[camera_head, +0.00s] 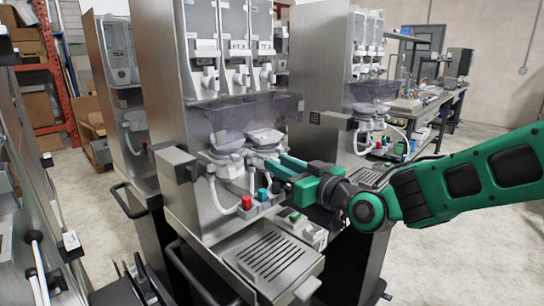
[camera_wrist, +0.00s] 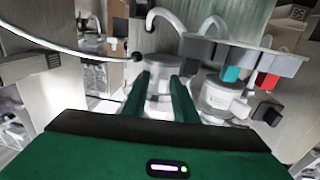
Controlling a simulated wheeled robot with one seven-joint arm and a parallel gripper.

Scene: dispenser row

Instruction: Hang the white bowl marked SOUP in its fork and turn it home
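Two pale bowls hang side by side under the clear guard of the middle dispenser, a left bowl (camera_head: 224,143) and a right bowl (camera_head: 265,138). I cannot read SOUP on either. My gripper (camera_head: 278,166) reaches in from the right, its fingers pointing at the right bowl's front. In the wrist view my two green fingers (camera_wrist: 164,84) stand apart, with a pale round bowl (camera_wrist: 161,68) between and beyond their tips. I cannot tell whether they touch it. The other bowl (camera_wrist: 219,97) shows to their right. The forks are mostly hidden.
A grey button box with a red button (camera_head: 246,202) and a teal button (camera_head: 262,194) sits below the bowls. A slotted drip tray (camera_head: 270,258) juts out in front. More dispensers stand on both sides, with bare floor at the right.

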